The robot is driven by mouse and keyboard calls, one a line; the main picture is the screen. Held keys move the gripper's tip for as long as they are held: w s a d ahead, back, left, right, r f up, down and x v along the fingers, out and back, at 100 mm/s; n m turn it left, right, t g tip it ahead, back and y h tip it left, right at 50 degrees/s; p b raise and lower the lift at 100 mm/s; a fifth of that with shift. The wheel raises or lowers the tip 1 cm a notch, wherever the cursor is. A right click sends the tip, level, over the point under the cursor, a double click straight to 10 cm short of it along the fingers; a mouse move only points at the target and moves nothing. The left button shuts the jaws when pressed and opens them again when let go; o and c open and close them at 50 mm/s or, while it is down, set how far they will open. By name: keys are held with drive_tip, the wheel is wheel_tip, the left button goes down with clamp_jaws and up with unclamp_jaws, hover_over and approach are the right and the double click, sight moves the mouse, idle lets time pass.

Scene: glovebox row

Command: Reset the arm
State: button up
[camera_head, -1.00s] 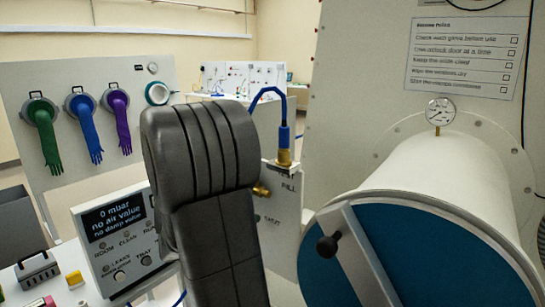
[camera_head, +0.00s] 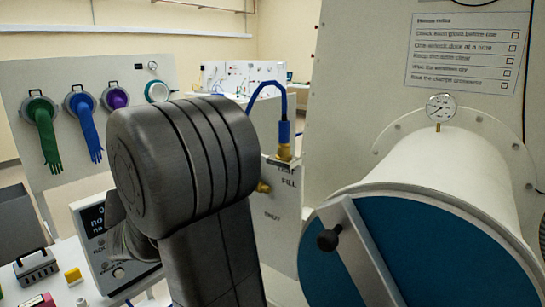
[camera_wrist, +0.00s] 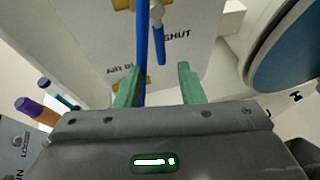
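My gripper (camera_wrist: 160,76) shows in the wrist view with its two green fingers apart and nothing between the tips that I can see held. A blue hose (camera_wrist: 142,45) runs down close by the left finger; whether they touch I cannot tell. Behind the fingers is a pale panel (camera_wrist: 95,45) with lettering, of which "SHUT" is readable. In the head view my grey arm fills the middle, and my gripper is hidden or out of frame.
A white cylinder (camera_head: 440,170) with a blue door (camera_head: 430,255) and a dark-knobbed bar (camera_head: 360,250) stands at right, a gauge (camera_head: 440,107) above it. Gloves hang on a board (camera_head: 60,80) at left. A display box (camera_head: 92,217) stands partly behind my arm.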

drive_tip(key=v, duration=0.4)
drive_tip(key=p+x, duration=0.1)
drive_tip(key=x, duration=1.2)
drive_tip(key=shift+w+f+m+y+b, duration=0.1)
drive_tip(key=shift+w+m+y+b, duration=0.3)
drive_tip(key=shift+m+b, duration=0.3)
drive_tip(key=shift+a, duration=0.15)
